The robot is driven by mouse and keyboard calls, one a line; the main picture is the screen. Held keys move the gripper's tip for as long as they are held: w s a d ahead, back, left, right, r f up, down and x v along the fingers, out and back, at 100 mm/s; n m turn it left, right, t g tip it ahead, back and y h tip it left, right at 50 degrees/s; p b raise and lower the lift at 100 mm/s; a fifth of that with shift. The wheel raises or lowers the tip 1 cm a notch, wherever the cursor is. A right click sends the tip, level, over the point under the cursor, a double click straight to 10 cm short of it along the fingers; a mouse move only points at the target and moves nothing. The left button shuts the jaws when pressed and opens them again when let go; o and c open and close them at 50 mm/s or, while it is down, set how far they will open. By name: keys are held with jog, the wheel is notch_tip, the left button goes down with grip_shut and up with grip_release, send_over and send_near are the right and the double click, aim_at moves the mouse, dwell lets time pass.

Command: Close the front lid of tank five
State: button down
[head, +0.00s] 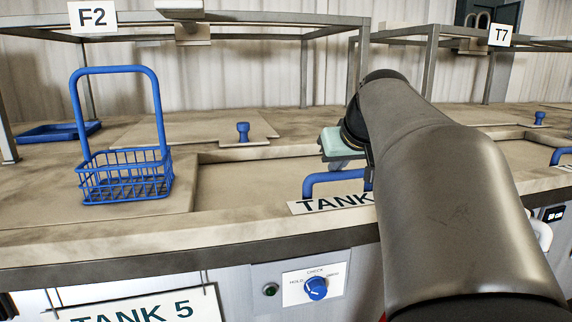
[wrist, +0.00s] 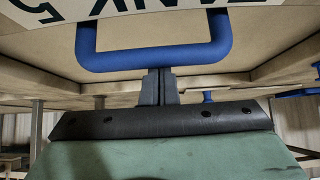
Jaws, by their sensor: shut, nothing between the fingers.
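The front lid of tank five (head: 245,190) is a beige panel that looks flat in the head view; I cannot tell whether it is fully shut. Its blue bar handle (head: 322,181) stands near the front edge, beside a white TANK label (head: 325,204), partly covered by my arm. In the wrist view the handle (wrist: 150,60) spans the top, with the label (wrist: 190,12) upside down above it. My gripper (wrist: 161,76) is shut and empty, its tips close to the middle of the handle bar; contact is unclear.
A blue wire basket (head: 125,178) with a tall handle stands left of the lid. A blue knob (head: 242,132) sits on a panel behind. Metal frames (head: 303,75) rise at the back. A control dial (head: 316,288) and TANK 5 sign (head: 140,309) are on the front.

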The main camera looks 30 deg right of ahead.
jog(key=shift+s+f, duration=0.15)
jog(key=shift+s, duration=0.05)
jog(key=w+d+r+p, duration=0.1)
jog(key=w+r+p, duration=0.1)
jog(key=w+p, duration=0.15)
jog(key=v, duration=0.9)
jog(key=shift+a+f, duration=0.1)
jog(key=shift+a, duration=0.05)
